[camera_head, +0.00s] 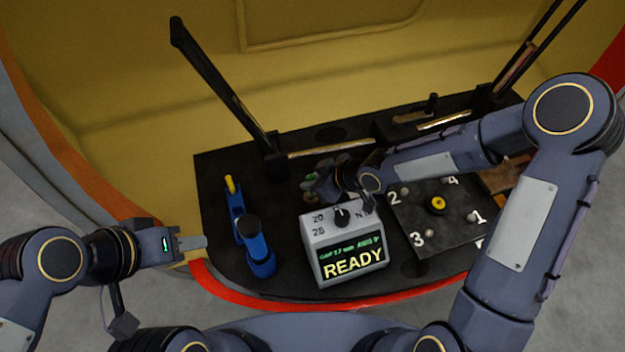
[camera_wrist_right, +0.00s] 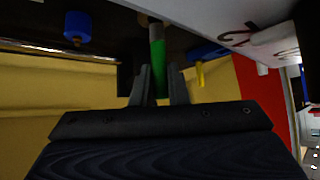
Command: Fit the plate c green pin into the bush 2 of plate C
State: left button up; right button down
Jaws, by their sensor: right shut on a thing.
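The green pin (camera_wrist_right: 158,58) stands between the two fingers of my right gripper (camera_wrist_right: 161,88) in the right wrist view, with a grey-brown end beyond the green part. In the head view my right gripper (camera_head: 318,186) is behind the grey box, left of the dark numbered plate (camera_head: 455,237). The plate carries white numbers 1 to 4, small bushes and a yellow round part (camera_head: 438,204). Bush 2 (camera_head: 405,191) is a small pale knob beside the number 2, apart from the gripper. My left gripper (camera_head: 192,243) is at the table's left edge; its opening is unclear.
A grey box (camera_head: 345,250) with a knob and a READY display stands in front of my right gripper. A blue tool (camera_head: 254,240) with a yellow tip lies at the left. A dark post (camera_head: 222,88) rises at the back of the black table (camera_head: 290,278).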

jog(key=shift+f+b, duration=0.65)
jog(key=c, duration=1.3)
grip_release()
jog(key=shift+c, duration=0.2)
jog(key=shift+r, duration=0.1)
jog(key=p+v, duration=0.3)
jog(key=v, duration=0.4)
jog(key=shift+d+r, duration=0.2)
jog(key=shift+d, duration=0.05)
jog(key=shift+s, duration=0.15)
